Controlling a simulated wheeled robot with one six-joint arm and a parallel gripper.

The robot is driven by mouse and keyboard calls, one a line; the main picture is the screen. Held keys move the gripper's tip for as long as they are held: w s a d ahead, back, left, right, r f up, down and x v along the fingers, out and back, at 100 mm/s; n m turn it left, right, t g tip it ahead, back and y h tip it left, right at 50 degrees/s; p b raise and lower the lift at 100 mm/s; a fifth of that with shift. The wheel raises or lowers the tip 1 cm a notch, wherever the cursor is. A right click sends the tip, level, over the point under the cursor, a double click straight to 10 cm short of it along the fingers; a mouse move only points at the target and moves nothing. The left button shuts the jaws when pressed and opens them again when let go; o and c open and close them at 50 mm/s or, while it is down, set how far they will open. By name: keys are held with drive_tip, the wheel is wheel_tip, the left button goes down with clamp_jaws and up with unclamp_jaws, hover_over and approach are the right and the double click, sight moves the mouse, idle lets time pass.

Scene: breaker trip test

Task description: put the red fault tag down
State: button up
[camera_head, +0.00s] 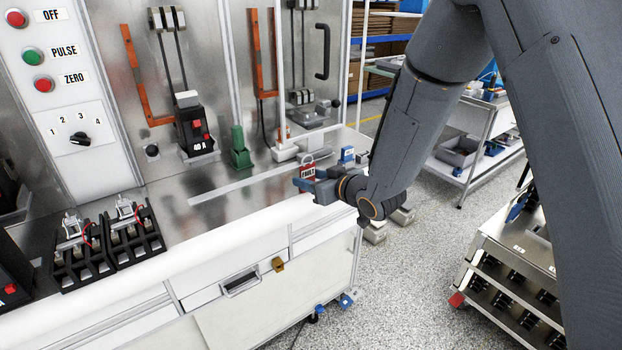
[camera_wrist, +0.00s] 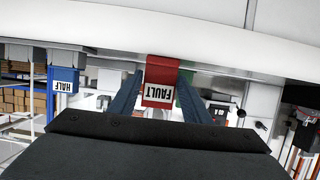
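The red fault tag (camera_head: 308,171) has a white FAULT label and a light ring at its top in the head view. It is at the front right edge of the bench. In the wrist view the tag (camera_wrist: 160,82) is between the two blue fingers of my gripper (camera_wrist: 160,88), its label upside down. My gripper (camera_head: 311,182) also shows at the tag in the head view. The fingers lie along both sides of the tag; I cannot tell if they press on it. Whether the tag touches the bench is also unclear.
A blue HALF tag (camera_wrist: 63,80) stands beside it; it also shows in the head view (camera_head: 347,154). The metal bench (camera_head: 215,220) carries a black 40 A breaker (camera_head: 190,128), a green block (camera_head: 239,148) and black terminal blocks (camera_head: 135,235). A cart (camera_head: 510,270) stands right.

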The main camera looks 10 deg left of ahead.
drive_tip(key=shift+o, duration=1.2)
drive_tip(key=shift+r, duration=0.15)
drive_tip(key=shift+s+d+r, duration=0.15)
drive_tip(key=shift+d, duration=0.1)
drive_tip(key=b+v, duration=0.2)
drive_tip(key=v, duration=0.9)
drive_tip(key=shift+s, duration=0.25)
drive_tip(key=s+d+f+m+g+h, duration=0.1)
drive_tip(key=d+f+m+h, duration=0.25)
drive_tip(key=d, duration=0.65)
drive_tip(key=d+f+m+h, duration=0.2)
drive_tip(key=d+h, duration=0.3)
drive_tip(key=d, duration=0.5)
drive_tip(key=s+d+m+g+h, duration=0.1)
drive_tip(key=s+d+m+g, duration=0.1)
drive_tip(key=s, duration=0.6)
drive_tip(key=s+d+f+m+g+h, duration=0.1)
drive_tip(key=s+d+m+g, duration=0.1)
drive_tip(key=s+d+g, duration=0.2)
drive_tip(key=s+d, duration=0.2)
drive_tip(key=s, duration=0.2)
drive_tip(key=shift+s+d+g, duration=0.3)
drive_tip(key=shift+g, duration=0.1)
